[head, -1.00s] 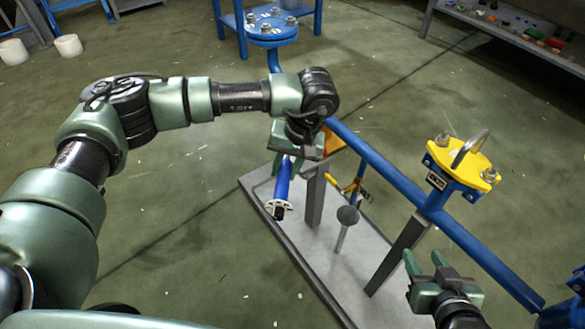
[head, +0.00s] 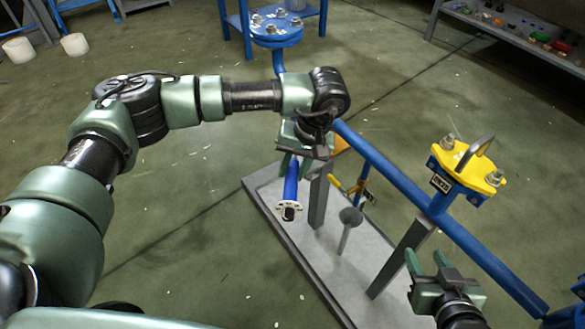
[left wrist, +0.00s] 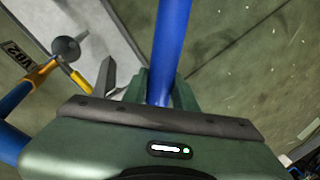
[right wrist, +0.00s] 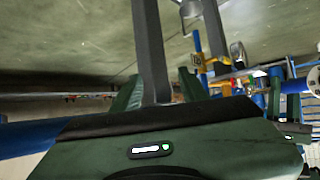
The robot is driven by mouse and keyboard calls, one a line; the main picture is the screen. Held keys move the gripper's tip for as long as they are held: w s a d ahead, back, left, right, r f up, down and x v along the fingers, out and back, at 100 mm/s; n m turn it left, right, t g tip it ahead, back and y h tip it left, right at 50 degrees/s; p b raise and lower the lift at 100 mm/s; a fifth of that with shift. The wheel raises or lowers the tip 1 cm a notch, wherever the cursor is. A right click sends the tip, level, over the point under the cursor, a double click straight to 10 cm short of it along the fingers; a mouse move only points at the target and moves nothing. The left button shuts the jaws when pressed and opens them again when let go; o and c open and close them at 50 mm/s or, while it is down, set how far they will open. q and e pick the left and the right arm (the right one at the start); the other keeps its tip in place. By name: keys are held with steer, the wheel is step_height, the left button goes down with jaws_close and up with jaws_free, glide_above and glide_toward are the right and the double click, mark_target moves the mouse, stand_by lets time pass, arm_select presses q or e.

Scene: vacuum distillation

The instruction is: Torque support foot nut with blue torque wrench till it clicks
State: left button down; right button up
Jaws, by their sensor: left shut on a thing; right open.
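The blue torque wrench (head: 291,183) hangs from my left gripper (head: 294,163), which is shut on its shaft. Its lower end with a pale round flange (head: 289,211) is over the left part of the grey base plate (head: 270,193). The shaft also shows between the fingers in the left wrist view (left wrist: 170,45). My right gripper (head: 427,260) is open and empty, near the lower right end of the plate. In the right wrist view a grey support leg (right wrist: 149,45) shows between its fingers; I cannot tell how far off. I cannot make out the support foot nut.
A blue pipe (head: 385,170) on grey legs runs above the plate, with a yellow clamp flange (head: 468,162) on it. A shelf (head: 510,40) is at the back right.

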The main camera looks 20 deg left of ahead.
arm_select(q)
steer(key=shift+r, duration=0.45)
steer(key=shift+r+p, duration=0.5)
steer(key=shift+r, duration=0.55)
steer(key=shift+r+p, duration=0.3)
steer(key=shift+p, duration=0.15)
steer(key=shift+r, duration=0.45)
steer(key=shift+r+p, duration=1.35)
steer(key=shift+r, duration=0.65)
arm_select(e)
steer(key=s+d+f+g+h, duration=0.1)
steer(key=s+d+f+g, duration=0.1)
steer(key=s, duration=0.4)
steer(key=s+d+f+g+h, duration=0.1)
steer(key=s+d+f+g, duration=0.1)
steer(key=s+g, duration=0.3)
steer(key=shift+s+d+f+g, duration=0.25)
steer(key=shift+s+f+g, duration=0.05)
steer(key=shift+s, duration=0.7)
